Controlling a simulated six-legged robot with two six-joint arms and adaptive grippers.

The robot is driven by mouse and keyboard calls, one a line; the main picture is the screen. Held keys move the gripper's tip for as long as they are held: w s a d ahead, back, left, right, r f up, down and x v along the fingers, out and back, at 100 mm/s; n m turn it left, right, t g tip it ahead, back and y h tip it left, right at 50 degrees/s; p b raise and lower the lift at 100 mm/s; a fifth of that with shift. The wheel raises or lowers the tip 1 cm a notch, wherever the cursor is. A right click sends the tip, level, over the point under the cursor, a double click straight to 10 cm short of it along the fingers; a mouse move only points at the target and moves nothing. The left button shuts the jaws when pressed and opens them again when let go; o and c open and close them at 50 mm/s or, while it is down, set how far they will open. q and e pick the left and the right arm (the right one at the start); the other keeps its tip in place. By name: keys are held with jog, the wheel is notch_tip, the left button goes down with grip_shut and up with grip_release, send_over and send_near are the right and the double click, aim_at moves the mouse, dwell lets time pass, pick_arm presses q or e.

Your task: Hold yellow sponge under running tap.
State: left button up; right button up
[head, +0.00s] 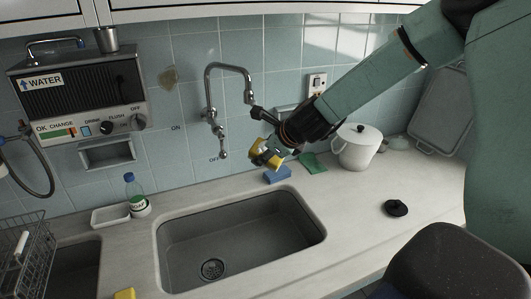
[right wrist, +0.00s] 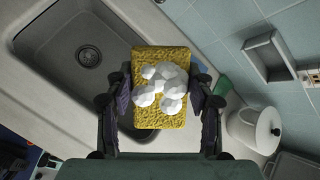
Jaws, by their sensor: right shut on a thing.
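My right gripper (head: 262,153) is shut on the yellow sponge (head: 265,147), above the counter behind the sink's back right corner. In the right wrist view the sponge (right wrist: 160,116) sits between both fingers, with a clump of white foam on its face. The tap (head: 228,67) is a grey curved pipe on the tiled wall. Its spout end is up and left of the sponge, and the two appear apart. I see no water stream. The tap's lever (head: 223,153) hangs down near the OFF label. My left gripper is not in view.
The grey sink (head: 240,240) is empty. A blue sponge (head: 277,175) and a green cloth (head: 312,163) lie behind it, near a white lidded pot (head: 357,148). A soap bottle (head: 135,195) and white dish (head: 110,216) stand left. A black lid (head: 396,208) lies right.

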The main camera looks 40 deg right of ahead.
aim_at(262, 144)
jog(key=shift+w+d+f+b, duration=0.15)
jog(key=shift+w+d+b, duration=0.3)
jog(key=shift+w, duration=0.3)
jog(key=w, duration=0.2)
jog(key=w+d+b, duration=0.1)
jog(key=shift+f, duration=0.4)
jog(key=shift+w+d+f, duration=0.1)
jog(key=shift+w+d, duration=0.3)
jog(key=shift+w, duration=0.1)
jog(key=w+d+f+b, duration=0.1)
jog(key=w+d, duration=0.1)
jog(key=w, duration=0.4)
jog(key=shift+w+d+f, duration=0.15)
jog(key=shift+w+d, duration=0.05)
jog(key=shift+d, duration=0.2)
jog(key=shift+s, duration=0.15)
jog(key=shift+s+a, duration=0.1)
jog(key=shift+a, duration=0.05)
